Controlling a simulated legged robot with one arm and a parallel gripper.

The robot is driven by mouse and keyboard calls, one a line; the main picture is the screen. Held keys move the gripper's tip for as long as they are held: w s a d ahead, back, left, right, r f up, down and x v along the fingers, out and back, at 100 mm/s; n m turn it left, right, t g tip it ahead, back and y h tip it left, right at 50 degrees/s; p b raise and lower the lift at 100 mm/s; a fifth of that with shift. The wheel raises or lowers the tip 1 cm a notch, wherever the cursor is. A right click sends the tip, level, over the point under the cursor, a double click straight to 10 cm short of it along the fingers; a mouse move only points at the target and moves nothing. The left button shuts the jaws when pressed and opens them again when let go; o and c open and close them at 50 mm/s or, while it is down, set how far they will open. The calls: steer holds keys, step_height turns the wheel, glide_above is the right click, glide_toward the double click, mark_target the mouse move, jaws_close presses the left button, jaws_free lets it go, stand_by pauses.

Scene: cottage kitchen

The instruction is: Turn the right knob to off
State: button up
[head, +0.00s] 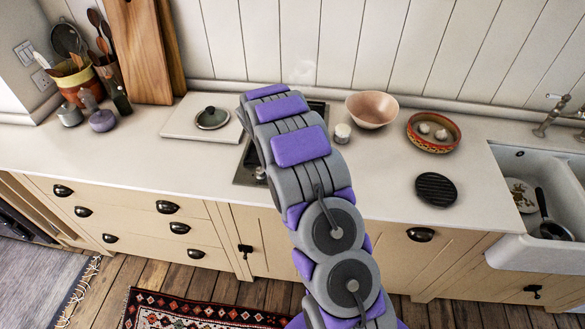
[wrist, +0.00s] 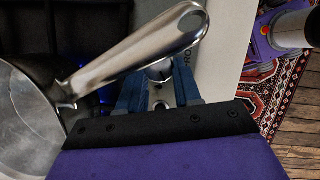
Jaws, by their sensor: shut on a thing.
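The dark stove (head: 245,166) is set in the counter, mostly hidden behind my arm in the head view. One metal knob (head: 260,173) shows at its front edge beside my arm. In the wrist view my gripper (wrist: 159,88) has its two blue fingers on either side of a metal knob (wrist: 160,73) and is shut on it. The other knob is not visible there, so the view alone does not show which one is held. A steel pan (wrist: 30,120) sits on the stove, and its handle (wrist: 140,55) passes close over the fingers. Small blue glows show beside the pan.
A board with a lidded dish (head: 212,118) is left of the stove. A white candle jar (head: 342,133), a pink bowl (head: 372,109), a red dish (head: 433,131) and a black trivet (head: 436,189) are right of it. Faint steam rises behind my arm. The sink (head: 535,180) is far right.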

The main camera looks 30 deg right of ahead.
steer(key=shift+w+m, duration=0.15)
steer(key=shift+m, duration=0.55)
steer(key=o, duration=1)
steer(key=shift+d, duration=0.15)
steer(key=shift+o, duration=0.2)
steer(key=p+v, duration=0.2)
steer(key=v, duration=1.5)
steer(key=shift+w+r+p, duration=0.2)
steer(key=shift+w+p, duration=0.15)
steer(key=shift+w, duration=0.05)
steer(key=shift+d, duration=0.1)
